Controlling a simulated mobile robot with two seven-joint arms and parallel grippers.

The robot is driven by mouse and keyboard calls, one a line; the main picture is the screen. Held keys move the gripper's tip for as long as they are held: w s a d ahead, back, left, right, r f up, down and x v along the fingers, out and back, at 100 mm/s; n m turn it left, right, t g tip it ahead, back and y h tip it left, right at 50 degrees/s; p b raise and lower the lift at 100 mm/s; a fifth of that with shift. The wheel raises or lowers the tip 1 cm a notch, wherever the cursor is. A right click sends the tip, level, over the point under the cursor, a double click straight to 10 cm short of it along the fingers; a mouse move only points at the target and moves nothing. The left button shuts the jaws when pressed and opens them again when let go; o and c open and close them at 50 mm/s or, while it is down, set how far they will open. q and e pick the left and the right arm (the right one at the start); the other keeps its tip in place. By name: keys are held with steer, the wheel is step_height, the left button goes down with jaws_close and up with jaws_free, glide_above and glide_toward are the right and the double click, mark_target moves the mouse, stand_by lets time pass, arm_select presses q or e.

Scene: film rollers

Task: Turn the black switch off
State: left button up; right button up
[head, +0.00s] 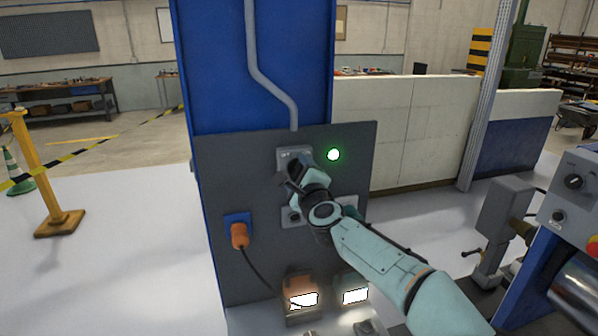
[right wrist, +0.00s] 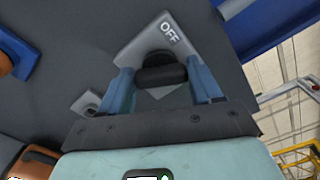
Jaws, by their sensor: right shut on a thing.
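The black switch (right wrist: 160,76) sits on a grey plate (right wrist: 143,48) with the word OFF near its corner. The plate (head: 288,155) also shows on the dark panel in the head view, where my gripper mostly hides the switch. My right gripper (head: 298,173) is at the switch. In the right wrist view, the blue fingers of my right gripper (right wrist: 161,78) are on both sides of the black switch, shut on it. The exact angle of the knob is hard to tell. My left gripper is not in view.
A lit green lamp (head: 333,155) is right of the plate. Another grey plate (head: 290,217) sits below, partly behind my arm. An orange plug (head: 239,236) is at lower left. A grey machine with knobs (head: 571,200) stands at the right.

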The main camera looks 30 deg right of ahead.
steer(key=n, duration=0.3)
steer(key=shift+n+p, duration=0.4)
steer(key=n+p, duration=0.1)
steer(key=n, duration=0.2)
steer(key=shift+f+n, duration=0.1)
steer(key=shift+n, duration=0.2)
steer(key=n+p, duration=0.1)
steer(key=n, duration=0.3)
steer(key=shift+f, duration=0.1)
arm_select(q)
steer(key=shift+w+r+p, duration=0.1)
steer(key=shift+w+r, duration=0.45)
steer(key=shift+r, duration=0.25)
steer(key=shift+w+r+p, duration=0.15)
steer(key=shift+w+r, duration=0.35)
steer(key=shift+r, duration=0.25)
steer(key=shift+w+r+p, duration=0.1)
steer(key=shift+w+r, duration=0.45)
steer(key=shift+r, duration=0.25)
arm_select(e)
steer(key=shift+f+n, duration=0.1)
steer(key=shift+n, duration=1.6)
steer(key=o, duration=1.1)
steer(key=shift+c, duration=0.2)
steer(key=shift+s, duration=0.1)
